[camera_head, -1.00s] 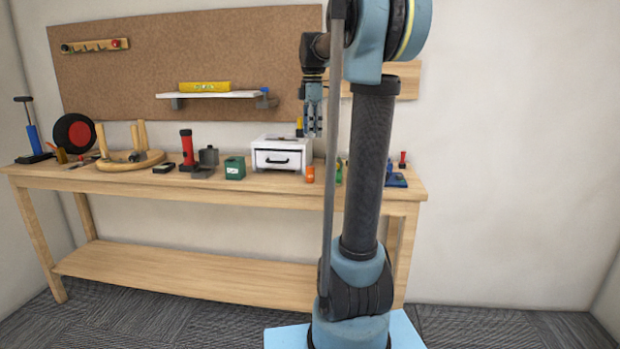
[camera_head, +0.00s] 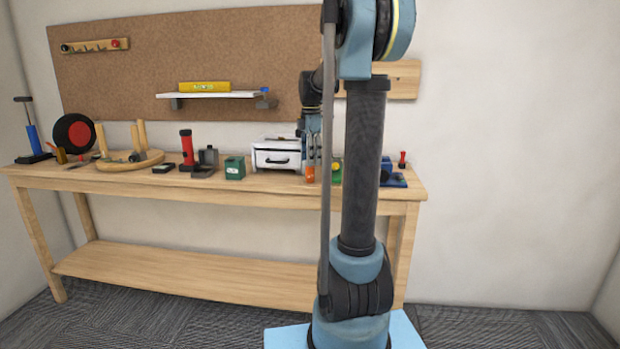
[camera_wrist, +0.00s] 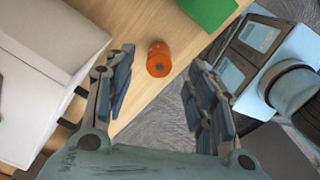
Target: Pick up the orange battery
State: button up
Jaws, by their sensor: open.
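The orange battery (camera_head: 310,174) stands upright near the front edge of the wooden workbench (camera_head: 230,193), just right of the white drawer box. In the wrist view the orange battery (camera_wrist: 159,59) lies ahead of and between my open fingers, seen from above. My gripper (camera_head: 312,160) points down just above the battery in the head view, overlapping its top there. In the wrist view my gripper (camera_wrist: 160,85) has both fingers spread apart with nothing between the pads. I cannot tell whether a finger touches the battery.
The white drawer box (camera_head: 276,155) stands close on the left; it also fills the left of the wrist view (camera_wrist: 45,60). A green object (camera_wrist: 210,8) is near the battery. A green box (camera_head: 234,168) stands further left. The bench's front edge is close by.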

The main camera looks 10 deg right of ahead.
aim_at(310, 170)
jog(key=shift+a+f, duration=0.15)
jog(key=shift+f, duration=2.9)
grip_shut()
